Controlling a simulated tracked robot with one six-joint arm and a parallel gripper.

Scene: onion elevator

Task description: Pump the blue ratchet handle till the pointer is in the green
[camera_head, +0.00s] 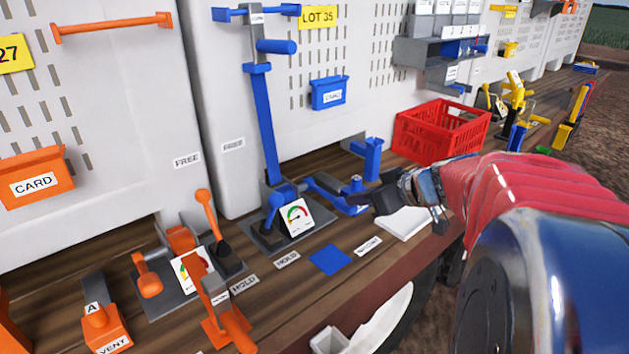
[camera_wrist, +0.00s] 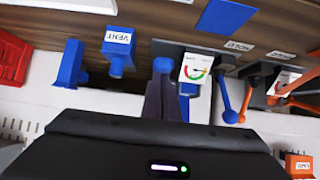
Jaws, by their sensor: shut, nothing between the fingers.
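The blue ratchet handle (camera_head: 330,193) sticks out low to the right of the blue unit's base, its outer end close to my gripper (camera_head: 378,200). My gripper is shut and empty. In the wrist view, my dark fingers (camera_wrist: 165,98) point at the blue rounded end (camera_wrist: 162,66) of a bar; whether they touch it I cannot tell. The gauge (camera_head: 297,217) stands on the blue unit; it also shows in the wrist view (camera_wrist: 195,70). Its dial has red and green arcs; the pointer is too small to read surely. A blue ball lever (camera_head: 275,200) stands left of the gauge.
A blue block labelled VENT (camera_wrist: 118,52) stands near the handle. An orange unit with its own gauge (camera_head: 190,268) is on the left. A red crate (camera_head: 440,130) stands behind my arm. A blue square (camera_head: 330,260) lies flat on the bench front. A white wall panel rises behind.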

